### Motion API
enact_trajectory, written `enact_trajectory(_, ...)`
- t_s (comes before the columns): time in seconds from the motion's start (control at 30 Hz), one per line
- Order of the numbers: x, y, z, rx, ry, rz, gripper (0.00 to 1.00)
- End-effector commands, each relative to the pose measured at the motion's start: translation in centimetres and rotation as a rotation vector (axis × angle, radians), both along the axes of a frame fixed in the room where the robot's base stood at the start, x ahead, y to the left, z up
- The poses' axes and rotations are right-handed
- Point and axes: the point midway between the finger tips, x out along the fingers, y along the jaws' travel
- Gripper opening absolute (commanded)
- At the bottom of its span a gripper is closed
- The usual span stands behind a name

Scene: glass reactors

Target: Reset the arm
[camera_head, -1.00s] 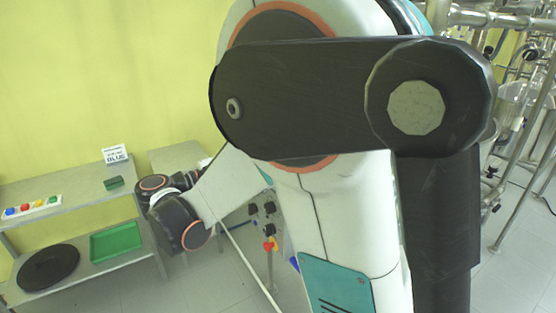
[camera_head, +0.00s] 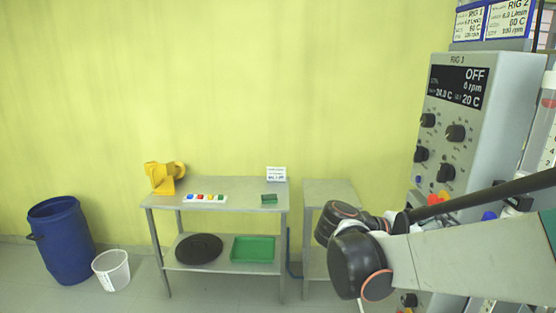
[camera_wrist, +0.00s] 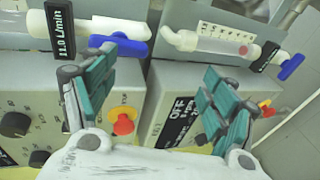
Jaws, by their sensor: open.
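My gripper (camera_wrist: 160,65) shows in the wrist view with its two teal fingers spread apart and nothing between them. It points at the fronts of two grey control boxes. The gripper itself cannot be made out in the head view. In the wrist view a red emergency stop button (camera_wrist: 124,125) and blue-handled valves (camera_wrist: 291,67) on clear tubes lie beyond the fingers.
A metal table (camera_head: 235,186) by the yellow wall bears a yellow object (camera_head: 164,178), a button strip (camera_head: 205,198) and a sign (camera_head: 276,173). Its lower shelf holds a black disc (camera_head: 199,248) and a green tray (camera_head: 253,249). A blue barrel (camera_head: 62,240) and white bucket (camera_head: 112,270) stand left.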

Motion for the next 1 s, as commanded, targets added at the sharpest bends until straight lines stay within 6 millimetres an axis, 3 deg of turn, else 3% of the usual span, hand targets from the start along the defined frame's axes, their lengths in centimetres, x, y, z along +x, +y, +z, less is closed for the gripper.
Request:
enact_trajectory(0.17,-2.4,0.2,-3.0,0.228,-0.006,0.088,0.78)
enact_trajectory(0.37,-5.2,2.4,-6.3,0.486,-0.055,0.179,0.78)
enact_trajectory(0.7,-9.6,8.9,-10.3,0.910,-0.236,0.298,0.78)
enact_trajectory(1.0,-11.8,13.9,-11.3,1.180,-0.431,0.346,0.78)
